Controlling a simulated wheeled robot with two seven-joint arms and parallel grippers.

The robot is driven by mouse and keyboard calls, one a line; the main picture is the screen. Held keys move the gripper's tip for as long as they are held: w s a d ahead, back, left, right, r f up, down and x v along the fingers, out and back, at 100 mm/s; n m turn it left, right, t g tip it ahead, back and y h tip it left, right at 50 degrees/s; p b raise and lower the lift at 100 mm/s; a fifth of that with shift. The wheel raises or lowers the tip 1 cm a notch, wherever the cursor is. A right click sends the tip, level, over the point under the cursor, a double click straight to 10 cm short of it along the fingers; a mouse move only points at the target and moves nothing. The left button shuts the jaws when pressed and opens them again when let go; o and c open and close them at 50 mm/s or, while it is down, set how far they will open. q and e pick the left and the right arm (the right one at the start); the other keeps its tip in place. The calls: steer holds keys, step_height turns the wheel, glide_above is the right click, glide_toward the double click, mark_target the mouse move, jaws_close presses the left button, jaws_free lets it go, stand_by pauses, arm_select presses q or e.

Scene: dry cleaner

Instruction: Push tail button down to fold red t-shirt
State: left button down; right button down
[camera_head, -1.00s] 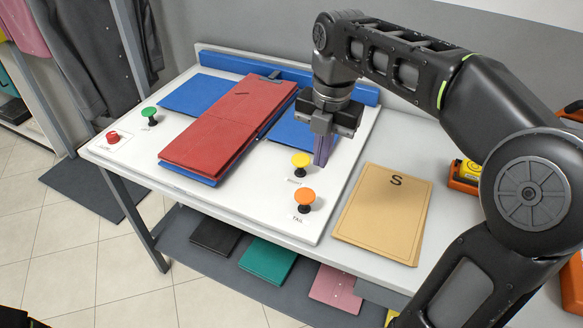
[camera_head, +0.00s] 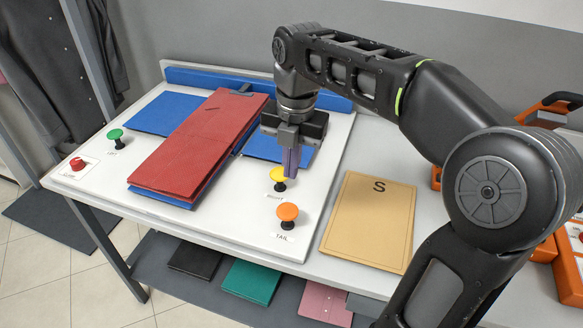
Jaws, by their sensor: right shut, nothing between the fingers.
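The red t-shirt (camera_head: 190,152) lies as a long narrow strip on the blue panels of the white folding board (camera_head: 105,205). The orange tail button (camera_head: 287,213) stands upright on its black stem near the board's front right corner, above a printed TAIL label. My right gripper (camera_head: 291,172) is shut and empty, fingers pointing down. In the picture it is just above the yellow button (camera_head: 278,176) and partly overlaps it; whether they touch I cannot tell. The tail button is nearer the front than the fingers and apart from them. My left gripper is not in view.
A green button (camera_head: 115,135) and a red button (camera_head: 77,164) stand at the board's left. A tan sheet marked S (camera_head: 370,220) lies right of the board. Folded black, teal (camera_head: 250,281) and pink clothes lie on the shelf below. Orange cases are at the far right.

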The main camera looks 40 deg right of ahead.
mark_target(289, 212)
steer(key=f, duration=1)
steer(key=shift+w+a+f, duration=0.15)
steer(key=shift+w+f, duration=0.15)
steer(key=shift+f, duration=0.1)
step_height(289, 212, down, 5)
steer(key=shift+r+b, duration=0.1)
steer(key=shift+b, duration=1.05)
steer(key=shift+s+a+r, duration=0.1)
steer(key=shift+s, duration=0.05)
steer(key=shift+s+f, duration=0.1)
steer(key=shift+f, duration=0.1)
steer(key=shift+r, duration=0.1)
